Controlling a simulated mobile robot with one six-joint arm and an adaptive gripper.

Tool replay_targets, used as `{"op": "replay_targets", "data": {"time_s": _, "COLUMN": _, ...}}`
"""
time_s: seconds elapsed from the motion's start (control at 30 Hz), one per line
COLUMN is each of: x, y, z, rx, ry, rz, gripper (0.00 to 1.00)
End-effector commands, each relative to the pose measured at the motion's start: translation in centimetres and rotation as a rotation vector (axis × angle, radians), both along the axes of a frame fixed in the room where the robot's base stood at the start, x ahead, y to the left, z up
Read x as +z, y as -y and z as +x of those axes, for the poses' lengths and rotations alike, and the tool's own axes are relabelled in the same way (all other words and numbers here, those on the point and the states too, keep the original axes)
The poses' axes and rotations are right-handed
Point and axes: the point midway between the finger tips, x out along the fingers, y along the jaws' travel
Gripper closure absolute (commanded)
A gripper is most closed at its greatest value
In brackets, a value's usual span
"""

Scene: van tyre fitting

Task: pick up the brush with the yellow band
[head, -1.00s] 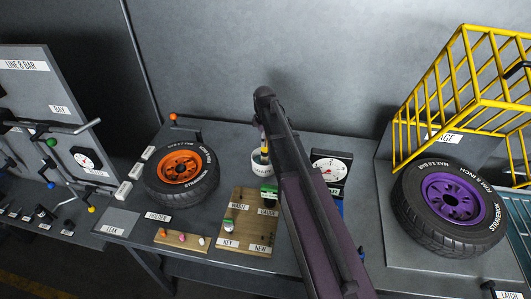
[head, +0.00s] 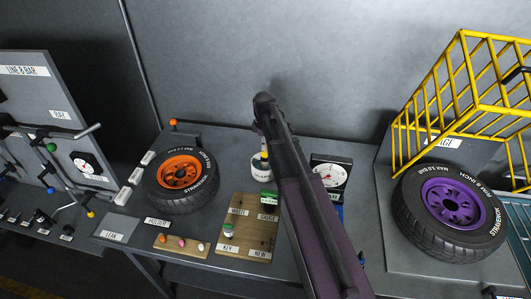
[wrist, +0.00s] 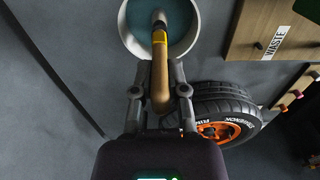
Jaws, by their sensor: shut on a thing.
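My gripper (wrist: 160,74) is shut on the brush, one finger on each side of the handle just below the band. In the head view the pot (head: 259,168) stands on the bench behind my arm, which hides most of the brush and the gripper.
A wooden board (head: 238,240) with labels and small items lies in front of the pot. A tyre with an orange rim (head: 157,196) lies to the left, and a dial gauge (head: 330,174) stands to the right. A yellow cage (head: 462,75) and purple-rimmed tyre (head: 411,225) are further right.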

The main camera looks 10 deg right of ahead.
Motion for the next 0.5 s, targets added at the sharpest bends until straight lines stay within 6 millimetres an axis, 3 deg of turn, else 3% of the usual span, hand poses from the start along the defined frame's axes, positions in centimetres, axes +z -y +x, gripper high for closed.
{"op": "replay_targets", "data": {"time_s": 0.5, "x": 1.9, "y": 0.0, "z": 0.0, "rx": 0.0, "ry": 0.0, "rz": 0.0, "gripper": 1.0}}
